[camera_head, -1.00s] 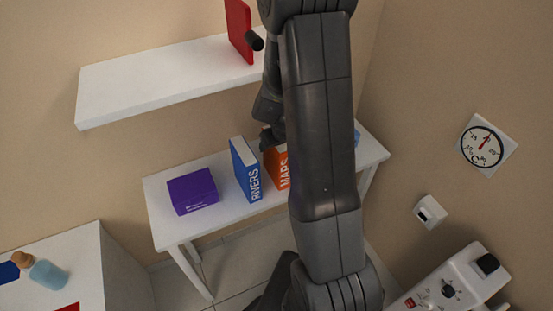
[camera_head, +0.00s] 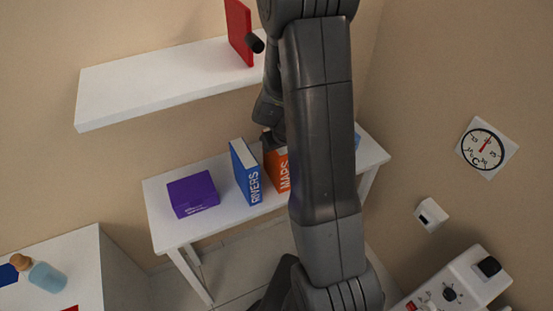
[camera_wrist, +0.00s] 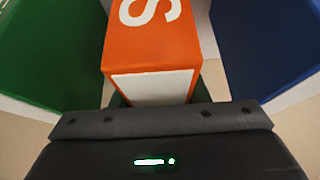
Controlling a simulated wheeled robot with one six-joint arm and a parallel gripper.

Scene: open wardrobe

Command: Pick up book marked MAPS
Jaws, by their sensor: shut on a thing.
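The orange book marked MAPS (camera_head: 278,170) stands upright on the white table (camera_head: 215,217), just right of the blue book marked RIVERS (camera_head: 247,172). My arm hides its right part. My gripper (camera_head: 270,140) is at the top of the MAPS book and shut on it. In the wrist view the orange book (camera_wrist: 152,50) runs up from between the jaws, with a white end and a white letter showing. My gripper (camera_wrist: 155,105) lies across the bottom of that view, and its fingertips are mostly hidden.
A purple box (camera_head: 193,193) sits left on the table. A green thing (camera_wrist: 50,50) and a blue one (camera_wrist: 265,45) flank the orange book closely. A white shelf (camera_head: 160,80) with a red book (camera_head: 238,32) hangs above.

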